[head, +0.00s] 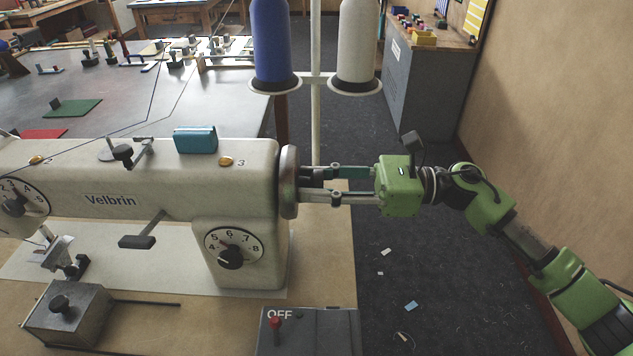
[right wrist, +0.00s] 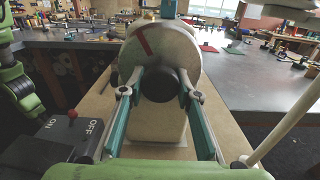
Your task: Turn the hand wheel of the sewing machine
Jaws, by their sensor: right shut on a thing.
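The cream sewing machine (head: 140,185) marked "Velbrin" stands on a wooden table in the head view. Its grey hand wheel (head: 289,182) is on the machine's right end. The right wrist view shows the wheel's face (right wrist: 175,48) with a red line at its upper left and a dark round hub (right wrist: 158,85) at its centre. My right gripper (head: 305,184) reaches in from the right, its two fingers pointing at the wheel. It is shut on the hub, one finger on each side.
A switch box (head: 308,330) marked OFF, with a red lever, sits on the table's front right. Blue (head: 271,40) and white (head: 357,40) thread cones stand behind the wheel. Open floor and a wall lie to the right. A teal block (head: 195,140) rests on top of the machine.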

